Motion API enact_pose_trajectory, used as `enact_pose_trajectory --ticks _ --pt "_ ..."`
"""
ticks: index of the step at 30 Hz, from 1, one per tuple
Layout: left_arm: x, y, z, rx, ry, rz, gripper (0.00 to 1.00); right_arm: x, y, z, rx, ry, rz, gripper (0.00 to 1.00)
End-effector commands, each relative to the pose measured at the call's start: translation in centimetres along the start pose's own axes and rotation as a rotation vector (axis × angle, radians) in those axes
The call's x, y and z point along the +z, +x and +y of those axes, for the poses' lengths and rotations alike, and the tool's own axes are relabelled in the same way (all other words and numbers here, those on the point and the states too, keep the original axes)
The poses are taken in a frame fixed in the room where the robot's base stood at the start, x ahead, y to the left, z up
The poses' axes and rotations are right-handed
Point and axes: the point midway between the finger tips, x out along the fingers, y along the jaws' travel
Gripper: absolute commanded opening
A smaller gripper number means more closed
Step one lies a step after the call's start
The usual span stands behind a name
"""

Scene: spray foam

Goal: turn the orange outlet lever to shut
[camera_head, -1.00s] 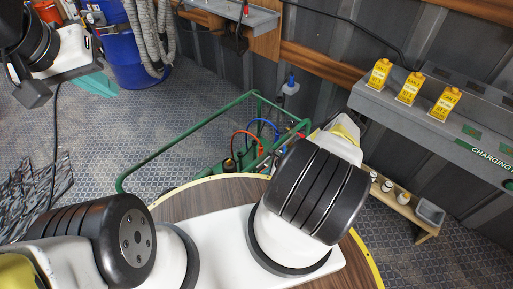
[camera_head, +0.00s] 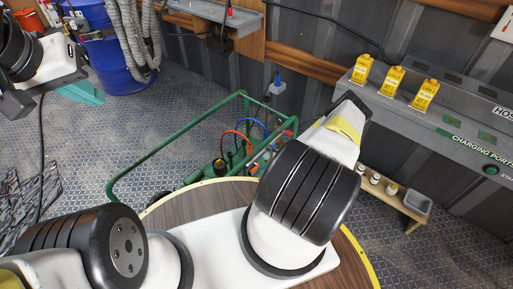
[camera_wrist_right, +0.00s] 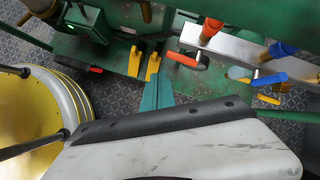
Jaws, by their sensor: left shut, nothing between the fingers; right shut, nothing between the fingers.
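The orange lever (camera_wrist_right: 182,59) shows in the right wrist view, with a black piece at its right end. It lies roughly crosswise, just below the left end of a silver block (camera_wrist_right: 245,48). My right gripper (camera_wrist_right: 159,76) has its teal fingers together and empty, below and left of the lever; I see a gap in the picture but cannot tell contact in depth. In the head view my right arm hides these fingers and the lever. My left gripper (camera_head: 97,99) hangs at the upper left of the head view, teal fingers together, far from the cart.
A blue lever (camera_wrist_right: 270,77) sits right of the orange one. Two yellow pieces (camera_wrist_right: 143,63) and a red-tipped handle (camera_wrist_right: 95,69) stand to the left. The green cart frame (camera_head: 175,145) encloses hoses.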

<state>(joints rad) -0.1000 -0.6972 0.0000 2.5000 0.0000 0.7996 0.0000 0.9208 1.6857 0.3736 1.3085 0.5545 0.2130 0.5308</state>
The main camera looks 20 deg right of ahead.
Motion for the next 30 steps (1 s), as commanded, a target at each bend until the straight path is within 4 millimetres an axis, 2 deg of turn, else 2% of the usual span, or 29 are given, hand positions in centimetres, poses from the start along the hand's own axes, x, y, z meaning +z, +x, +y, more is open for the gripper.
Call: enact_pose_trajectory --ticks 3,9,17,23,30 --pt "0.0 -0.1 0.0 0.0 0.0 0.003 0.0 0.4 -2.0 1.1 0.0 0.002 0.0 0.0" --pt "0.0 -0.1 0.0 0.0 0.0 0.002 0.0 1.1 -4.4 2.7 0.0 0.001 0.0 0.0" --pt "0.0 -0.1 0.0 0.0 0.0 0.002 0.0 1.3 -5.6 3.5 0.002 -0.032 -0.004 0.0" --pt "0.0 -0.1 0.0 0.0 0.0 0.002 0.0 0.7 -5.7 3.8 -0.003 -0.246 -0.035 0.0" --pt "0.0 -0.1 0.0 0.0 0.0 0.002 0.0 -0.1 -6.0 3.2 -0.071 -0.617 -0.072 0.0"
